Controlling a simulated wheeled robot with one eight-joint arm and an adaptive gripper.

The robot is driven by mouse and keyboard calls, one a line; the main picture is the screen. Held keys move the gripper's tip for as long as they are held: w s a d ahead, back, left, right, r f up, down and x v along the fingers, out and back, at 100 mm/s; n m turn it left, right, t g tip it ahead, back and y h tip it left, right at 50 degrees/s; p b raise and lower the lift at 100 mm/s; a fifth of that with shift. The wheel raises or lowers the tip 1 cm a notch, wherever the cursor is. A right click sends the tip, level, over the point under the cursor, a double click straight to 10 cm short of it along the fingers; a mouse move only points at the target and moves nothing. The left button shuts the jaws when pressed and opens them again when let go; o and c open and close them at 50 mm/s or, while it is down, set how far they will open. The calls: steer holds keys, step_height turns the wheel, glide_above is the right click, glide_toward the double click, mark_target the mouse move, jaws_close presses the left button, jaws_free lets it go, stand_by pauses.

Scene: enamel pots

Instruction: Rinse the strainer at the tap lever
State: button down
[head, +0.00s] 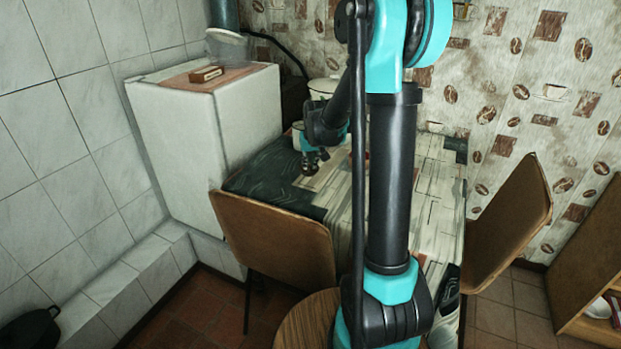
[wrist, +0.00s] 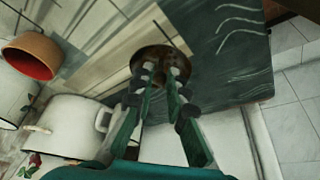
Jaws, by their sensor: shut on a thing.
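My gripper (head: 312,163) is over the table in the head view, reaching down at the end of the arm. In the wrist view my gripper (wrist: 165,80) is shut on a round, brown, dish-like thing (wrist: 150,53). It may be the strainer, but the fingers cover part of it and I cannot tell for sure. It is over or near the table top; whether it touches is unclear. No tap lever can be made out in either view.
A white pot (wrist: 65,130) and a brown bowl with a red inside (wrist: 32,52) stand at the wrist view's left. The table (head: 440,190) has chairs (head: 275,240) (head: 512,225) beside it. A white cabinet (head: 235,130) stands at its left.

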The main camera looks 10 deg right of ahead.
steer(key=shift+a+f, duration=0.15)
steer(key=shift+f, duration=2.9)
steer(key=c, duration=1.5)
jaws_free()
steer(key=shift+f, duration=0.1)
steer(key=v, duration=1.2)
steer(key=shift+c, duration=0.6)
